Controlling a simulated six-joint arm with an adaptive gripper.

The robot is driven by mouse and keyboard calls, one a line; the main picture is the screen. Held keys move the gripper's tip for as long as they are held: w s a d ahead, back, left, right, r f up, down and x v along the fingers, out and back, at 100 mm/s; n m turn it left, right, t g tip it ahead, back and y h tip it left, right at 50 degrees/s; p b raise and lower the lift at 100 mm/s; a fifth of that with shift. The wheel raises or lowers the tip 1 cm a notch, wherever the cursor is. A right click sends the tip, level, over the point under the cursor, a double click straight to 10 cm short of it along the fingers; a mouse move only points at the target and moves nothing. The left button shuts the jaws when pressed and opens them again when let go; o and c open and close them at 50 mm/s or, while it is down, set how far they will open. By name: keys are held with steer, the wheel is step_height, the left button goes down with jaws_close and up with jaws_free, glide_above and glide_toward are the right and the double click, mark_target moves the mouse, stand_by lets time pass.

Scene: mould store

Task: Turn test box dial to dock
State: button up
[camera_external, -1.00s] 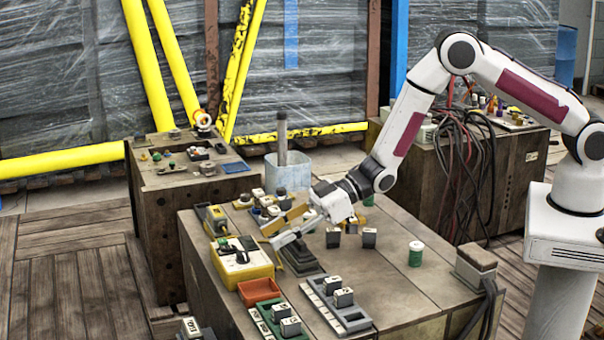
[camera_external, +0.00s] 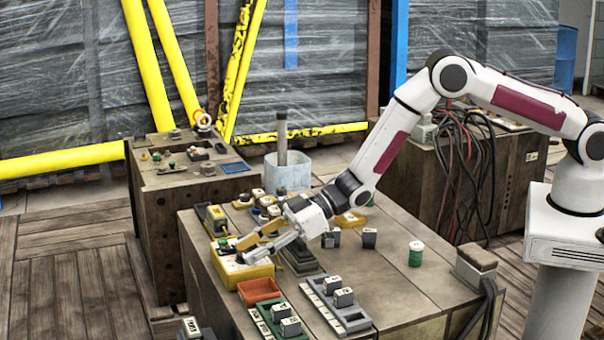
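The test box is a yellow box with a pale top panel (camera_external: 229,267), near the left edge of the bench. Its dark dial, seen on the panel earlier, is now hidden by my gripper. My gripper (camera_external: 243,252) reaches down from the right, with its yellow and grey fingers over the right part of the panel. The fingertips are at the place of the dial. I cannot tell whether they touch or grip it, and the dial's setting cannot be read.
An orange tray (camera_external: 259,292) lies just in front of the box. Green (camera_external: 262,324) and grey (camera_external: 354,322) racks with small labelled blocks stand nearer the camera. The bench's right part is mostly clear around a green spool (camera_external: 416,254).

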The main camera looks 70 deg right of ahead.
jaws_close()
steer(key=shift+s+a+m+t+h, duration=0.2)
steer(key=shift+m+t+h, duration=0.4)
steer(key=shift+m+h, duration=0.25)
steer(key=shift+s+a+m+t+h, duration=0.1)
steer(key=shift+a+m+t+h, duration=0.1)
steer(key=shift+m+t+h, duration=0.5)
steer(key=shift+a+r+m+t+h, duration=0.15)
steer(key=shift+m+t+h, duration=0.1)
steer(key=shift+m+h, duration=0.65)
steer(key=shift+a+f+m+t+h, duration=0.1)
steer(key=shift+m+t+h, duration=0.15)
steer(key=shift+m+h, duration=0.55)
jaws_free()
steer(key=shift+s, duration=0.15)
